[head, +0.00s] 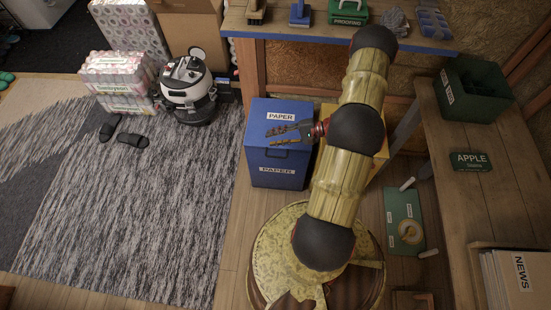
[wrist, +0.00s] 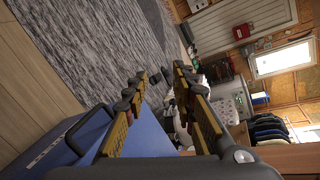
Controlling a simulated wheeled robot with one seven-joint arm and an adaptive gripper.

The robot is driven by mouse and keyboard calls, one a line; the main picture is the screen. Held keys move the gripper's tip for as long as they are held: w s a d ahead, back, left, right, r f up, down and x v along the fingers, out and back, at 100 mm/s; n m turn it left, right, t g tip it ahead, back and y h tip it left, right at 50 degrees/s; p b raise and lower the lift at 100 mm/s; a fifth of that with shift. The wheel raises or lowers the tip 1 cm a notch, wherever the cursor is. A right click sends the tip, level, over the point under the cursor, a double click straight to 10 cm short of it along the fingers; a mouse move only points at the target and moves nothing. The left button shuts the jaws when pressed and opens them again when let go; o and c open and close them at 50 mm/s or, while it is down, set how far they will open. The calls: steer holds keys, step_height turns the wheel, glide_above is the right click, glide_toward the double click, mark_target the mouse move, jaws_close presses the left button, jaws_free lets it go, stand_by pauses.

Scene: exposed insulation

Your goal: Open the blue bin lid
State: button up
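The lid looks shut. My gripper (head: 272,136) is over the front part of the lid, fingers pointing left in the head view. In the wrist view, my gripper's two yellow and black fingers (wrist: 150,100) are spread apart with nothing between them. The blue bin (wrist: 85,140) fills the lower left of that view, close beside the fingers. I cannot tell whether the fingers touch the lid.
A yellow bin (head: 381,150) stands right of the blue bin, partly hidden by my arm. The workbench (head: 330,30) overhangs behind. A vacuum cleaner (head: 188,88) and paper packs (head: 118,75) stand at the left. The striped rug (head: 130,200) is mostly clear.

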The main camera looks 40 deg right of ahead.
mark_target(275, 157)
steer(key=s+d+f+m+t+h+b, duration=0.1)
steer(key=s+d+f+m+t+h, duration=0.15)
steer(key=f, duration=0.55)
steer(key=s+d+f+m+t+h, duration=0.1)
steer(key=s+f+m+t+h, duration=0.2)
steer(key=f, duration=0.6)
steer(key=shift+g+y, duration=0.35)
steer(key=shift+y, duration=0.2)
steer(key=shift+b+x, duration=1.05)
steer(key=shift+x, duration=2.4)
steer(key=shift+r, duration=0.1)
steer(key=shift+c, duration=0.8)
jaws_close()
steer(key=shift+a, duration=0.1)
